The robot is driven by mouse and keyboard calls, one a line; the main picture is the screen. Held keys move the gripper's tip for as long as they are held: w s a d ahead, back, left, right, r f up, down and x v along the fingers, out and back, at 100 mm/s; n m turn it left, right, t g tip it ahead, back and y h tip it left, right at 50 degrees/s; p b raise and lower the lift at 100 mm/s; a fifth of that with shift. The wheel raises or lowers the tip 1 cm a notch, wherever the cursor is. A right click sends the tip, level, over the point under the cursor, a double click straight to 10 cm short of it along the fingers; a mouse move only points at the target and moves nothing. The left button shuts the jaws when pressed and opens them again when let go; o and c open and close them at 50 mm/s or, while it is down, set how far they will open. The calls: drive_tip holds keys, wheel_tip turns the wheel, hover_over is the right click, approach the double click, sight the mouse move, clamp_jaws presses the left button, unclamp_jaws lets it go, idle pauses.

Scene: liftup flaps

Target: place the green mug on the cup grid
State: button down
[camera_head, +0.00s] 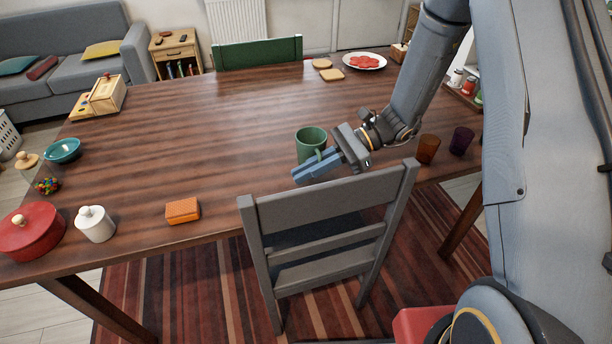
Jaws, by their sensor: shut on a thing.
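The green mug (310,138) is at the near side of the wooden table, just behind the grey chair. Its open top faces up and it looks upright. My gripper (312,167) reaches in from the right and is shut on the mug at its near side, with the blue fingers covering its lower part. I cannot tell whether the mug's base touches the table. I cannot make out a cup grid in this view.
The grey chair (330,200) stands close at the near edge. An orange sponge-like block (182,210) lies to the left. The table's middle (220,125) is clear.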

drive_tip(key=shift+f+p, duration=0.35)
drive_tip(key=shift+f, duration=0.6)
drive_tip(key=shift+f, duration=0.15)
drive_tip(key=c, duration=1.9)
unclamp_jaws()
drive_tip(key=shift+o, duration=0.2)
drive_tip(key=shift+f+b, duration=0.1)
drive_tip(key=shift+b, duration=0.25)
